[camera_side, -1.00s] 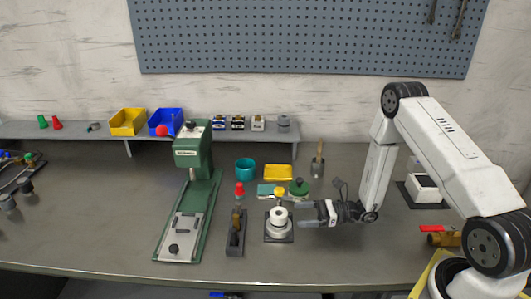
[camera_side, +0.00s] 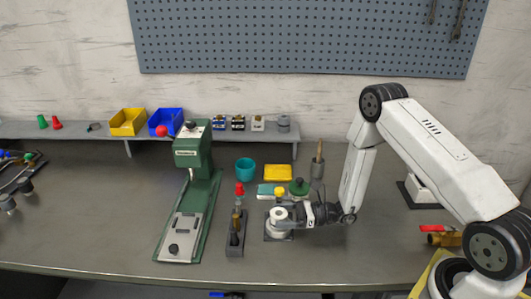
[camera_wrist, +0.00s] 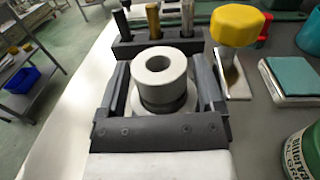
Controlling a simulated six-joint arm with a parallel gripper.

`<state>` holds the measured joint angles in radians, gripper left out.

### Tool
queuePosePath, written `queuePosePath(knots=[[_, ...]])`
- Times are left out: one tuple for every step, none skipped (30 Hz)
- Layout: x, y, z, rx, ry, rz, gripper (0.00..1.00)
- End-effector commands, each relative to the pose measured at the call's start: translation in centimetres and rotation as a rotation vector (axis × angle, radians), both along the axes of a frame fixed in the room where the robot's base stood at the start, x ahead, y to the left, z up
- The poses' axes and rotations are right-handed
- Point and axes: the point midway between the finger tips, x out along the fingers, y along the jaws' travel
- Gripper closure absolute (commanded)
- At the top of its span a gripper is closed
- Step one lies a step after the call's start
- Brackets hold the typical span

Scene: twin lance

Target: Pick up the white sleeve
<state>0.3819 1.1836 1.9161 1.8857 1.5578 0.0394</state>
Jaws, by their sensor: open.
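The white sleeve (camera_wrist: 160,68) is a short upright ring with a round hole. It stands over a dark collar on a wider white round base, in the middle of the wrist view. In the side view the sleeve (camera_side: 277,213) is on its dark square plate (camera_side: 270,237). My gripper (camera_wrist: 162,78) is open, with one finger on each side of the sleeve. Gaps show between the fingers and the sleeve in the wrist view. In the side view my gripper (camera_side: 288,216) reaches in from the right and partly hides the base.
A dark block with upright pins (camera_wrist: 160,44) stands just beyond the sleeve. A yellow-topped tool (camera_wrist: 237,26), a teal-topped box (camera_wrist: 292,76) and a green can (camera_wrist: 302,152) stand close on the right. A green press (camera_side: 192,190) stands further left.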

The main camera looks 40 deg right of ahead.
Motion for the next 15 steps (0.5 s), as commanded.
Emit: queuePosePath(knots=[[0.23, 0.35, -0.02, 0.000, 0.000, 0.002, 0.14], [0.35, 0.49, -0.02, 0.000, 0.000, 0.001, 0.14], [0.45, 0.64, -0.02, 0.000, 0.000, 0.001, 0.14], [0.51, 0.70, -0.03, 0.000, 0.000, 0.000, 0.14], [0.55, 0.74, -0.03, 0.000, 0.000, 0.000, 0.14], [0.59, 0.76, -0.03, 0.001, 0.001, 0.000, 0.14], [0.60, 0.76, -0.03, 0.000, 0.001, 0.000, 0.14], [0.60, 0.76, -0.03, 0.000, 0.001, -0.001, 0.14], [0.59, 0.76, -0.03, 0.000, 0.001, -0.001, 0.14], [0.59, 0.76, -0.03, 0.000, 0.001, -0.001, 0.14], [0.59, 0.74, -0.03, 0.000, 0.001, -0.001, 0.14], [0.59, 0.74, -0.03, 0.000, 0.001, -0.001, 0.14], [0.59, 0.74, -0.03, 0.000, 0.001, -0.001, 0.14], [0.59, 0.74, -0.03, -0.001, 0.001, -0.001, 0.14], [0.59, 0.73, -0.03, 0.000, 0.001, -0.001, 0.14]])
